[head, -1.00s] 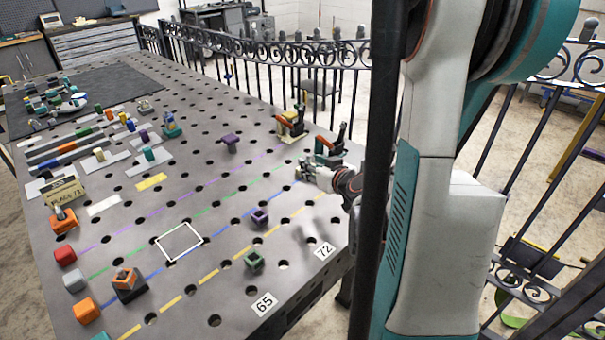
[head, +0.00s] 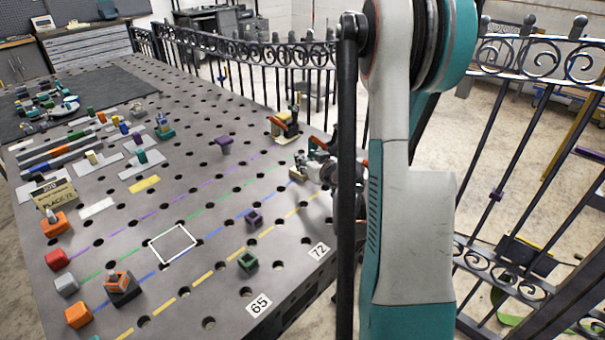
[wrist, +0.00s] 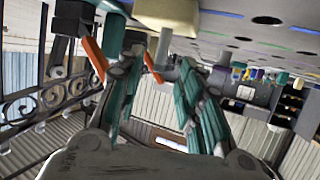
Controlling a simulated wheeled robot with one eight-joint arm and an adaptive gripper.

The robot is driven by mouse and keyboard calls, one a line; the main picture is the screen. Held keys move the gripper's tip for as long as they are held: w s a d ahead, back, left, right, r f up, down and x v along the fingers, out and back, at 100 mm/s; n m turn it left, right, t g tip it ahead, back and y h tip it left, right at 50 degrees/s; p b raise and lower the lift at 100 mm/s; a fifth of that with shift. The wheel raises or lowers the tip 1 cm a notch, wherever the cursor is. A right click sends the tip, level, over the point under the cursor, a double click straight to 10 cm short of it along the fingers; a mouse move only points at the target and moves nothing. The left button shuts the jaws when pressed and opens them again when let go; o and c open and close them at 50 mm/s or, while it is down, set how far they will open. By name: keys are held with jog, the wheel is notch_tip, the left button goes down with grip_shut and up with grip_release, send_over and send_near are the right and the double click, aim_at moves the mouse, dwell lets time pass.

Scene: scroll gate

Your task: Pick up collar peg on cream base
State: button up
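In the wrist view, which shows the table upside down, a cream block (wrist: 166,14) at the top carries a short grey peg (wrist: 162,46). This looks like the collar peg on its cream base. In the head view a small cream base (head: 297,173) shows at the table's right side, its peg mostly hidden by my gripper. My gripper (wrist: 158,66) has its two teal fingers apart, with the peg tip near the gap between them. It also shows in the head view (head: 315,170), low beside the cream base. I cannot tell whether the fingers touch the peg.
A toggle clamp (head: 284,124) with a cream base stands behind my gripper; another clamp with an orange handle (wrist: 94,58) is close beside my fingers. Purple (head: 254,218) and green (head: 247,261) blocks stand nearer. A black iron fence (head: 500,150) runs along the right.

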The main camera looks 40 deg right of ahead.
jog(key=b+x, duration=0.1)
jog(key=x, duration=0.3)
jog(key=shift+w+r, duration=0.1)
jog(key=shift+w, duration=0.05)
jog(key=shift+c, duration=0.5)
grip_shut()
